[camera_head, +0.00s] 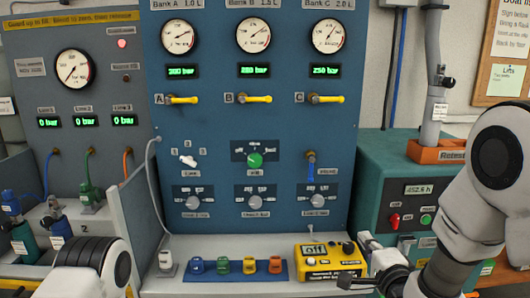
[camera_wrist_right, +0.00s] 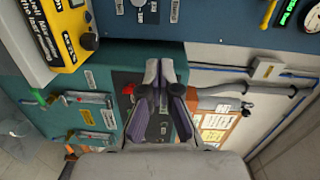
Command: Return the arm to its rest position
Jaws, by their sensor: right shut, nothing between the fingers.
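My right arm (camera_head: 475,205) comes in from the right edge and bends down to the front of the bench. My right gripper (camera_head: 362,268) is low, just right of the yellow meter (camera_head: 328,262), whose display reads "off". It is shut and holds nothing. In the right wrist view the two fingers of the gripper (camera_wrist_right: 165,88) are together in front of the teal box. Part of my left arm (camera_head: 92,265) shows at the lower left; its gripper is out of the picture.
The blue panel (camera_head: 218,125) carries gauges, yellow levers (camera_head: 182,100) and knobs. Several coloured pieces stand in a blue holder (camera_head: 237,279) on the ledge. A teal box (camera_head: 393,160) with an orange tray (camera_head: 438,151) stands right. Hoses and cylinders stand left.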

